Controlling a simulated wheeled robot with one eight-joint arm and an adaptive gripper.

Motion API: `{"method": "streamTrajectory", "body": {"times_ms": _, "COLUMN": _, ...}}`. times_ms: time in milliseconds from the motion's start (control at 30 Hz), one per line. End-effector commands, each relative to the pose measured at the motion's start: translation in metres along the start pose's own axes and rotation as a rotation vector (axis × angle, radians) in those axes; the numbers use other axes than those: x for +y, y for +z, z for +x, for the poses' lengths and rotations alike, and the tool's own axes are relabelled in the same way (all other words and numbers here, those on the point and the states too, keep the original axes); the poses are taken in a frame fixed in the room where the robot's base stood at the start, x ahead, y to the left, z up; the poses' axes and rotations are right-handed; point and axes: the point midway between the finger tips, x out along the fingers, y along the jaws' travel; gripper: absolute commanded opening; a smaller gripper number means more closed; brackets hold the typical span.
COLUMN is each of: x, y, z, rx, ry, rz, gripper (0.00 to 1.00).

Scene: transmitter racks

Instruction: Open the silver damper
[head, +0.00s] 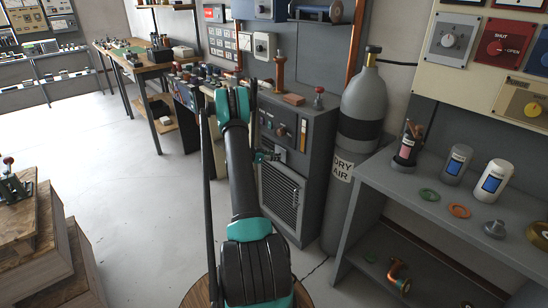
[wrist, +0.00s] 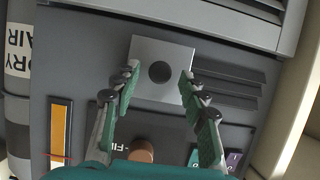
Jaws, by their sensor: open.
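The silver damper (wrist: 148,52) is a square metal plate with a round dark knob (wrist: 160,72) on the front of the grey cabinet. Dark slots (wrist: 230,92) show to the right of the plate in the wrist view. My gripper (wrist: 156,85) is open, one finger on each side of the knob, with clear gaps to it. I cannot tell how far the fingertips are from the plate. In the head view my gripper (head: 268,156) is at the cabinet front and the plate is small and partly hidden behind it.
A copper-coloured knob (wrist: 140,150) sits beside the plate, and an amber strip (wrist: 62,128) lies farther left. A DRY AIR cylinder (head: 362,110) stands right of the cabinet (head: 318,150). A grey shelf (head: 400,185) with bottles is farther right.

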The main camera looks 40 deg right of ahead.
Motion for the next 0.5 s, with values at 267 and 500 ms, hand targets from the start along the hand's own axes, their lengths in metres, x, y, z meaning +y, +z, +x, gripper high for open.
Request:
{"method": "streamTrajectory", "body": {"times_ms": 267, "x": -0.001, "y": 0.000, "z": -0.054, "rx": -0.001, "ry": -0.003, "rz": -0.001, "gripper": 0.43}}
{"method": "streamTrajectory", "body": {"times_ms": 500, "x": -0.001, "y": 0.001, "z": -0.095, "rx": 0.000, "ry": -0.003, "rz": 0.000, "gripper": 0.43}}
